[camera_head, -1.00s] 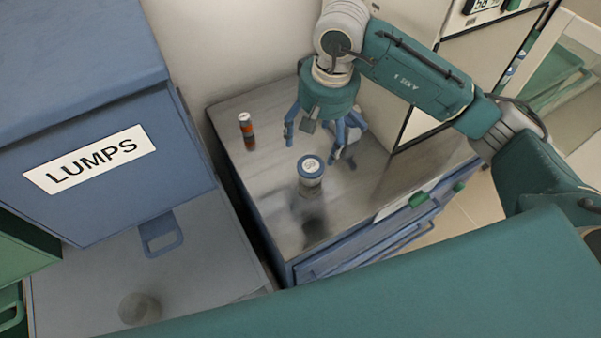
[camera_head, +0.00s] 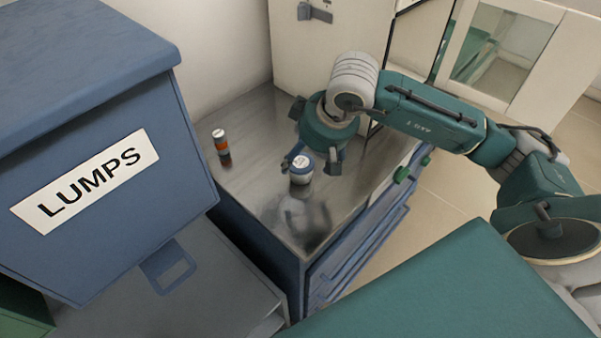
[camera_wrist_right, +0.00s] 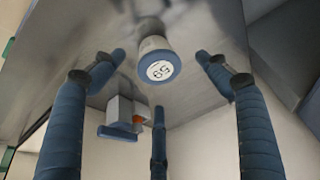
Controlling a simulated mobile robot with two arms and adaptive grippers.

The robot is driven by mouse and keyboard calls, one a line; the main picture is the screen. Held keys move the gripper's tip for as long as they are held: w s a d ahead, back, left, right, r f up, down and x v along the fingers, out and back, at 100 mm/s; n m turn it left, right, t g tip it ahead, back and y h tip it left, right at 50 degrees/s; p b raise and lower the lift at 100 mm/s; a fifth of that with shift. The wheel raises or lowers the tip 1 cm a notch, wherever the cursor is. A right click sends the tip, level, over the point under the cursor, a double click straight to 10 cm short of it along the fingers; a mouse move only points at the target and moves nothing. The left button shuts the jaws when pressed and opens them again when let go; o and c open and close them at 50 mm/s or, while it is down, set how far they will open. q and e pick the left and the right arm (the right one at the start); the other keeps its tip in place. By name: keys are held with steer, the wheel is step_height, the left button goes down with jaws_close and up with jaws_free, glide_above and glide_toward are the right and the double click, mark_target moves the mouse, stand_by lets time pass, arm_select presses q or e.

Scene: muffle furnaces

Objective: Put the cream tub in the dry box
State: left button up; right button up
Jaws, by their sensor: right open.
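The tub (camera_head: 301,169) is pale with a blue lid and stands upright on the metal counter top. Its round white lid label shows in the wrist view (camera_wrist_right: 159,69). My right gripper (camera_head: 313,162) is open at the tub's far side, its fingers pointing down. In the wrist view (camera_wrist_right: 160,58) the tub appears between the spread fingers; I cannot tell whether any finger touches it. A white-framed glass door (camera_head: 503,45) stands at the upper right; I cannot tell for certain whether it belongs to the dry box. My left gripper is out of view.
An orange and dark cylinder (camera_head: 221,143) stands on the counter top (camera_head: 255,125), left of the tub. A blue bin labelled LUMPS (camera_head: 105,205) fills the left. A pale cabinet (camera_head: 335,45) stands behind the counter. Open floor (camera_head: 440,215) lies to the right.

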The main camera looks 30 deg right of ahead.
mark_target(302, 163)
steer(key=shift+w+a+f, duration=0.15)
steer(key=shift+w+f, duration=0.1)
steer(key=shift+f, duration=0.35)
steer(key=b+x, duration=0.1)
steer(key=x, duration=0.2)
steer(key=shift+w+d+f, duration=0.15)
steer(key=shift+d+f, duration=0.05)
steer(key=shift+f, duration=0.15)
steer(key=shift+w+f+b, duration=0.2)
steer(key=shift+b, duration=0.1)
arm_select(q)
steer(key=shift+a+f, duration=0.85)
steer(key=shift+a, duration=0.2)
arm_select(e)
steer(key=shift+r, duration=0.1)
steer(key=c, duration=0.3)
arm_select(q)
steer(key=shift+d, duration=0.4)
arm_select(e)
steer(key=c, duration=1.1)
steer(key=shift+c, duration=0.2)
